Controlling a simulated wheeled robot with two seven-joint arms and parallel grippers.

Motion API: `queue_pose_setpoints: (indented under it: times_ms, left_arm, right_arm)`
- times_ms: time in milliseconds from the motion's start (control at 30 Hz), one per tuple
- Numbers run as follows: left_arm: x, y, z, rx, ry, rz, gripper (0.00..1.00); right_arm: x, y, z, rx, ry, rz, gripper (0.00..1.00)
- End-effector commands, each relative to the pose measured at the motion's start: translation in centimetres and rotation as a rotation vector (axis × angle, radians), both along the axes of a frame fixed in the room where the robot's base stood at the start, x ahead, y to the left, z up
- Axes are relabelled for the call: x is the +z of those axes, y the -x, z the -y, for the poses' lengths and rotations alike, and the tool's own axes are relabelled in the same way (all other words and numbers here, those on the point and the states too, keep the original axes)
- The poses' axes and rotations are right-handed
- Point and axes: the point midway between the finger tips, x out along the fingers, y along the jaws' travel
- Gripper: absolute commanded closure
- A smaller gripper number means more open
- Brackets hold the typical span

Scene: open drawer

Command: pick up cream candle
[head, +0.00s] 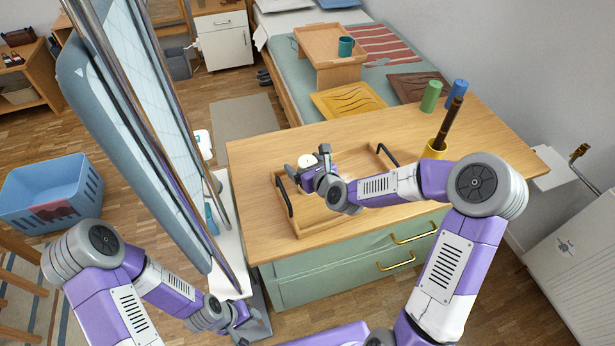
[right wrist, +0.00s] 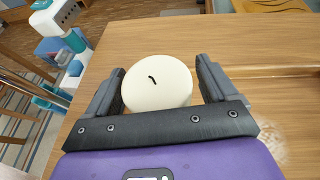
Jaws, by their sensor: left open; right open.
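The cream candle (right wrist: 158,84) is a short round cylinder with a dark wick, seen in the right wrist view between the two fingers of my right gripper (right wrist: 160,92). The gripper is open, with one finger on each side; a gap shows at the right finger, and the left finger is very near or touching. In the head view the candle (head: 307,160) shows at the tip of my right gripper (head: 308,173), over the left part of the dresser top. My left gripper (head: 240,325) is low at the bottom, away from the dresser, and empty.
A wooden tray (head: 372,160) with black handles lies on the dresser top (head: 262,150) under my right arm. A tall blue-grey panel (head: 130,140) stands left.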

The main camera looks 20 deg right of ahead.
Motion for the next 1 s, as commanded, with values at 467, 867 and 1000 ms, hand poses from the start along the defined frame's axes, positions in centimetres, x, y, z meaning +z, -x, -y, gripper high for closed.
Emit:
queue_pose_setpoints:
  times_ms: [467, 867, 1000]
  left_arm:
    - [0.1, 0.0, 0.0, 0.000, 0.000, 0.000, 0.57]
    - [0.2, 0.0, 0.0, 0.000, 0.000, 0.000, 0.57]
    - [1.0, 0.0, 0.0, 0.000, 0.000, 0.000, 0.57]
  right_arm:
    - [0.0, 0.0, 0.0, -0.001, 0.000, 0.000, 0.57]
    - [0.4, -0.1, 0.0, -0.001, 0.001, 0.003, 0.80]
    - [2.4, -0.1, 0.0, -0.002, 0.001, 0.006, 0.80]
